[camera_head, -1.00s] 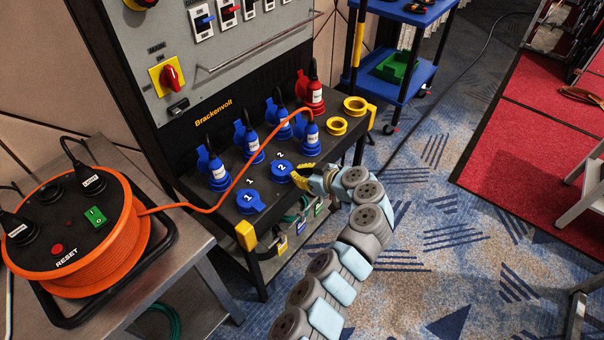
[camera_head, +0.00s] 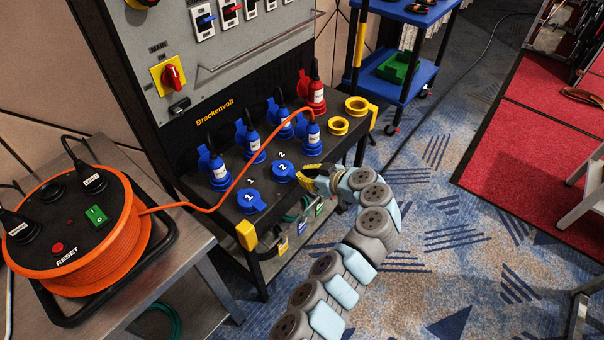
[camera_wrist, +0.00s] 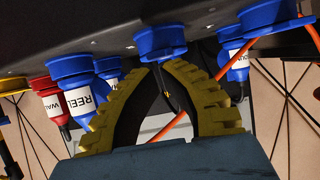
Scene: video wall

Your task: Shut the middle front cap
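The middle front cap (camera_head: 283,172) is a round blue lid marked 2 on the black bench. It lies flat over its socket, and its lid appears shut. In the wrist view the blue cap (camera_wrist: 160,42) is straight ahead, just past the fingertips. My gripper (camera_head: 304,171) has yellow ribbed fingers and is just right of the cap, with a small gap or light contact; I cannot tell which. In the wrist view the fingertips (camera_wrist: 160,68) come together with nothing seen between them, so it looks shut.
Blue cap 1 (camera_head: 250,201) lies to the left. The plug labelled REEL (camera_head: 311,133), with an orange cable (camera_head: 232,184), stands behind to the right. Blue plugs and a red plug (camera_head: 312,95) line the back. Yellow rings (camera_head: 338,126) are at right. Open floor lies in front.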

